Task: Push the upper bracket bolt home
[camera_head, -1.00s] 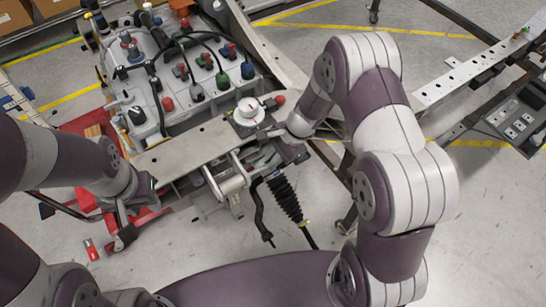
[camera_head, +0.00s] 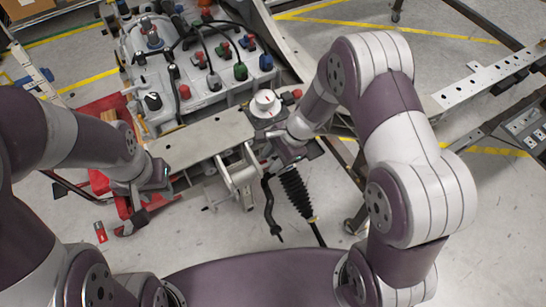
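A light metal bracket (camera_head: 240,180) with arms and a cylindrical part hangs below the flat metal plate (camera_head: 203,140) at the chassis front. I cannot make out the upper bolt; it is too small or hidden. My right gripper (camera_head: 268,158) is just right of the bracket, below the white round cap (camera_head: 265,104). Its fingers are small and partly hidden, so I cannot tell whether they are open or hold anything. My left gripper (camera_head: 137,205) points down at the plate's left end, over the red frame. Its finger opening is unclear.
A grey engine block (camera_head: 200,93) with coloured caps and cables stands behind the plate. Front floor is mostly clear.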

